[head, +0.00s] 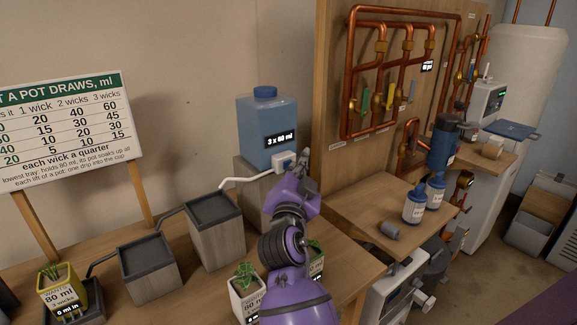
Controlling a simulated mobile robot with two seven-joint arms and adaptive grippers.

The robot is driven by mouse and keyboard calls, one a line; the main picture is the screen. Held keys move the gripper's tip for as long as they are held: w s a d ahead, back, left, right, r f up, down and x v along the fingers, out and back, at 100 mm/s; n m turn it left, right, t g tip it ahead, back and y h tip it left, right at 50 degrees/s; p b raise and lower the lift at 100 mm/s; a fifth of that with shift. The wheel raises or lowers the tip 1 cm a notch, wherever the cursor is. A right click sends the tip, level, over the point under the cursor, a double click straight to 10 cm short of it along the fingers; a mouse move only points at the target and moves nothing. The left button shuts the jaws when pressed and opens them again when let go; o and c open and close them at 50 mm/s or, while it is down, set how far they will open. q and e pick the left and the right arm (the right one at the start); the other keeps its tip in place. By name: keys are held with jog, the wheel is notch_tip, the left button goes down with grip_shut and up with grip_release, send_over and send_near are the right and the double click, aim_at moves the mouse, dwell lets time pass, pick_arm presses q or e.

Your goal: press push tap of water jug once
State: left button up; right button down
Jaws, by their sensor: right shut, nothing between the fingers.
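The water jug (262,120) is a translucent blue box with a blue cap and a black label reading "3 x 80 ml". My right gripper (304,158), on the purple arm, is shut and empty right beside the tap. I cannot tell whether its fingertips touch the tap. The arm hides part of the block. My left gripper is not in view.
Grey blocks with dark trays (214,208) step down to the left, joined by tubes. Potted plants (246,290) stand near the front. A sign board (70,130) is at left. Copper pipes (345,80) and a shelf with bottles (414,206) are close on the right.

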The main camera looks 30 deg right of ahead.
jog(key=shift+w, duration=0.4)
jog(key=shift+s, duration=0.15)
dwell(0.4)
jog(key=shift+s, duration=0.7)
jog(key=s, duration=0.5)
jog(key=shift+d+p, duration=0.2)
jog(key=shift+p, duration=0.1)
jog(key=shift+f, duration=0.15)
dwell(0.6)
